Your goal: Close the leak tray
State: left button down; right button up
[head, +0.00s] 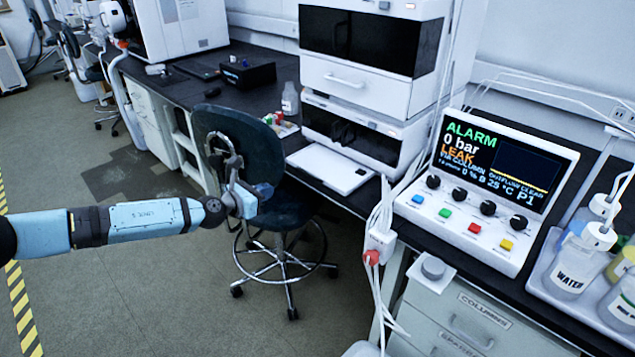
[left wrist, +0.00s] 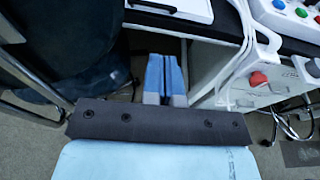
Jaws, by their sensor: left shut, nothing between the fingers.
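The leak tray (head: 332,170) is a flat white tray with a small dark mark on its front. It sticks out from under the lower white module (head: 365,128) of the stack, over the dark bench. Its front part also shows at the top of the left wrist view (left wrist: 185,9). My left gripper (head: 264,190) is shut and empty, in front of the bench and left of the tray, apart from it. Its blue fingers (left wrist: 165,75) are together in the left wrist view, below the tray's front edge. My right gripper is not in view.
A dark chair (head: 240,150) stands right behind my left gripper, close to it. A control box with an alarm screen (head: 500,165) stands right of the stack. Cables and a red knob (head: 372,257) hang at the bench edge. Bottles (head: 575,265) stand far right.

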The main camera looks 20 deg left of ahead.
aim_at(308, 175)
pick_arm(q)
jog(key=b+x, duration=0.2)
jog(key=x, duration=1.1)
jog(key=shift+w+d, duration=0.25)
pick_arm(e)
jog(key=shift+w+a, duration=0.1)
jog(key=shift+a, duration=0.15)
